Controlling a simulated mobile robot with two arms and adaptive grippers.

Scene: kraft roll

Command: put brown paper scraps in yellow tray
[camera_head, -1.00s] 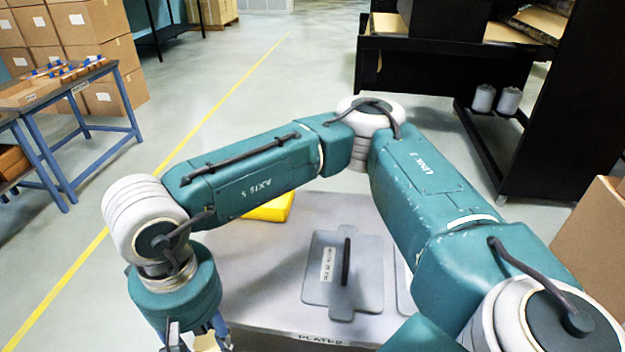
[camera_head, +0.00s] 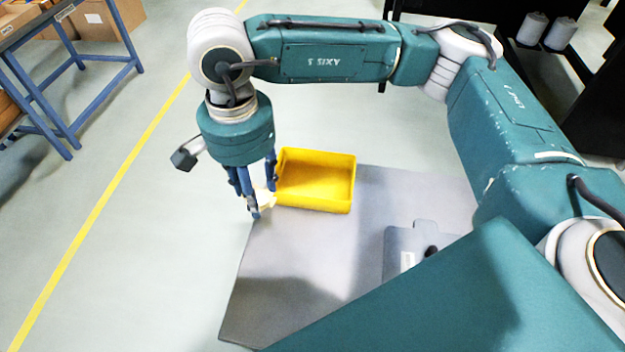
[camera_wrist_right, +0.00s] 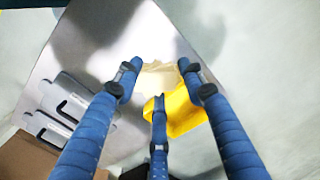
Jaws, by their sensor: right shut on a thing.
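My right gripper (camera_head: 258,200) points down, its blue fingers shut on a pale tan paper scrap (camera_head: 267,197). The scrap also shows between the fingers in the right wrist view (camera_wrist_right: 158,76). The yellow tray (camera_head: 340,182) stands at the far left part of the grey table, just right of the gripper in the head view. It also shows in the right wrist view (camera_wrist_right: 184,116), partly behind a finger. The scrap is beside the tray's left edge; its height above the table is unclear. The visible part of the tray's inside looks empty. My left gripper is not in view.
A grey plate with a dark handle (camera_head: 405,250) lies on the grey table (camera_head: 300,255), partly hidden by my arm. The table's front left area is clear. A blue-legged workbench (camera_head: 62,75) stands at the left, and white spools (camera_head: 545,30) are at the top right.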

